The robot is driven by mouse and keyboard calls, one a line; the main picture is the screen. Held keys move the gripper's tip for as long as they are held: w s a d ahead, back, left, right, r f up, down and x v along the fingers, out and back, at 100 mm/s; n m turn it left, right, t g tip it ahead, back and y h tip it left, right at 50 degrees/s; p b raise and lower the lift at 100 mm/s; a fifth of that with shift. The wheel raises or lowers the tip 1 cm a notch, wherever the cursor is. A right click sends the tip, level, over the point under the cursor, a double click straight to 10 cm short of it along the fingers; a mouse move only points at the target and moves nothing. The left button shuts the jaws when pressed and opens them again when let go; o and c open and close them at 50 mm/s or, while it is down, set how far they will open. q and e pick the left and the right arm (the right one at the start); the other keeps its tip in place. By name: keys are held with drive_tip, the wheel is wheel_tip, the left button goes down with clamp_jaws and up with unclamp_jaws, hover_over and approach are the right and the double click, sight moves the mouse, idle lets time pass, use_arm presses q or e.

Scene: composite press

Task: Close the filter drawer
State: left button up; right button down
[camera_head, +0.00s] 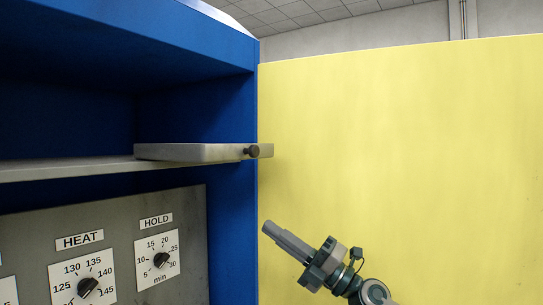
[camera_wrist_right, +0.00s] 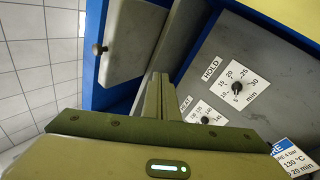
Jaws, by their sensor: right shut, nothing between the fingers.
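The filter drawer (camera_head: 195,152) appears to be the flat grey slab at the shelf in the blue press, with a dark round knob (camera_head: 251,152) at its right end. Its end juts a little past the blue side wall. In the wrist view the drawer (camera_wrist_right: 135,40) is at upper left, its knob (camera_wrist_right: 98,49) on the left edge. My right gripper (camera_head: 268,229) is shut and empty, below and slightly right of the knob, not touching it in the head view. Its closed fingers also show in the wrist view (camera_wrist_right: 157,85). My left gripper is not in view.
The blue press frame (camera_head: 235,210) surrounds the shelf. Below is a grey control panel (camera_head: 120,225) with HEAT (camera_head: 88,287) and HOLD (camera_head: 160,260) dials. A yellow panel (camera_head: 410,150) fills the right side behind my arm. The space around the gripper looks free.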

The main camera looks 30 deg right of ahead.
drive_tip(key=s+a+r+n+g, duration=0.3)
drive_tip(key=s+r+n+g, duration=0.2)
drive_tip(key=s+r+n, duration=0.55)
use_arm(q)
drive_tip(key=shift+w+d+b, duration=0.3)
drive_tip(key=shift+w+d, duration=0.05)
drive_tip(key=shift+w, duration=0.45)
use_arm(e)
drive_tip(key=s+d+r+t+h, duration=0.1)
drive_tip(key=s+d+r+h, duration=0.4)
drive_tip(key=r+h, duration=0.1)
drive_tip(key=shift+s+r+n+t+h, duration=0.3)
drive_tip(key=shift+r+n+h, duration=0.15)
drive_tip(key=shift+r, duration=0.35)
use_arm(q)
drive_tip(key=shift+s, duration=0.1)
